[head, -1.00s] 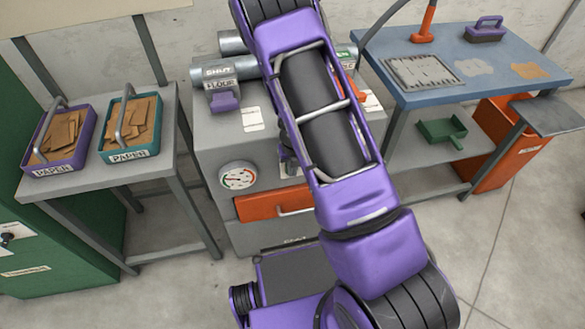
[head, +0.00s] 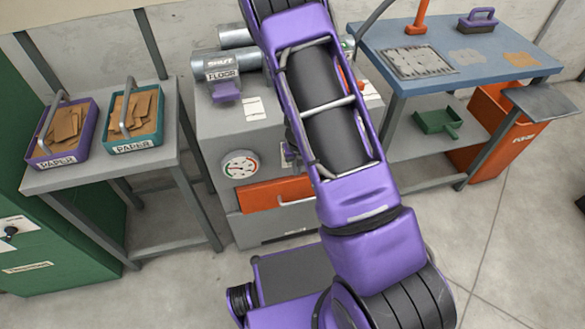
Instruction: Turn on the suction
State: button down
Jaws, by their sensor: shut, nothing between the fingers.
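A grey cabinet (head: 215,128) stands ahead, with a round dial gauge (head: 239,165) and an orange drawer (head: 275,194) on its front. Metal pipes (head: 236,38) lie across its top. A pipe marked "SHUT" and "FLOOR" (head: 221,75) carries a purple slide handle (head: 226,92). A small purple and grey fitting (head: 289,154) shows partly on the cabinet front beside my arm; I cannot tell what it is. My purple arm crosses the cabinet and hides its right part. My gripper is beyond the top edge of the picture or hidden.
A grey side table (head: 100,178) on the left holds purple and teal baskets of paper. A green cabinet (head: 60,255) stands at the left edge. A blue bench (head: 450,75) with tools and an orange bin (head: 490,135) are on the right.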

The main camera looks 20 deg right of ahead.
jog(key=s+r+p, duration=0.3)
jog(key=r, duration=0.6)
jog(key=shift+s+r, duration=0.2)
jog(key=shift+s, duration=0.05)
